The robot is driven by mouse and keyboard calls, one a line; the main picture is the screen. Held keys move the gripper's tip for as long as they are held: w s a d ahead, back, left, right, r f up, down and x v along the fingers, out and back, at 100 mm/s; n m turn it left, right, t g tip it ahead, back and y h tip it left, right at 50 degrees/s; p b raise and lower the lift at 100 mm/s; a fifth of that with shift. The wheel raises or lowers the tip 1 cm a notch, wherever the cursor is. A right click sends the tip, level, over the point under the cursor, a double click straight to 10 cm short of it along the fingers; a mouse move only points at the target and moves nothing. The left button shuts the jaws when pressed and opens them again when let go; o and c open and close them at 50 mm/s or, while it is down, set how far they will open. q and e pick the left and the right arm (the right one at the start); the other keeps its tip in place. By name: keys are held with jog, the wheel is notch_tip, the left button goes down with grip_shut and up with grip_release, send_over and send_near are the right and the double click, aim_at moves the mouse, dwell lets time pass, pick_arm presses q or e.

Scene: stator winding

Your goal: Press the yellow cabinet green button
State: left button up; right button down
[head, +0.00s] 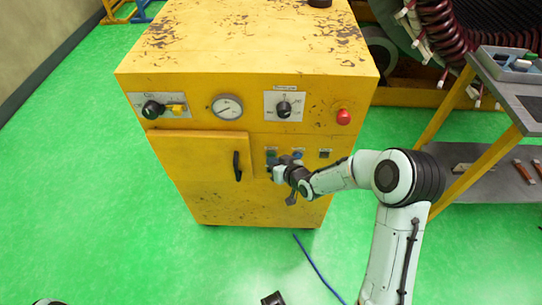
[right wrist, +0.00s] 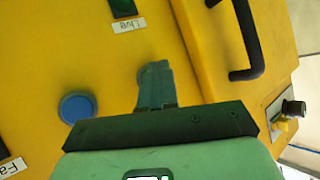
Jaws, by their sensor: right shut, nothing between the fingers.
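The yellow cabinet (head: 255,45) stands upright in the middle of the head view, worn and chipped on top. Its green button (head: 271,153) is on the front panel, partly hidden by my right gripper. My right gripper (head: 274,168) is shut and empty, close to the panel just below the green button.
A blue button (right wrist: 77,107) sits near the fingers. The cabinet also has a red knob (head: 343,117), a gauge (head: 227,107), dials and a door with a black handle (head: 237,166). A workbench (head: 500,75) stands right. A blue cable (head: 318,268) crosses the green floor.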

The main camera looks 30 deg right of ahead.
dwell(0.5)
jog(key=shift+s+a+b, duration=0.3)
jog(key=shift+s+a, duration=0.05)
jog(key=shift+s, duration=0.25)
jog(key=shift+s, duration=0.1)
jog(key=s+a, duration=0.1)
jog(key=s+b, duration=0.1)
jog(key=s+a, duration=0.1)
jog(key=s, duration=0.1)
jog(key=shift+a, duration=0.3)
dwell(0.6)
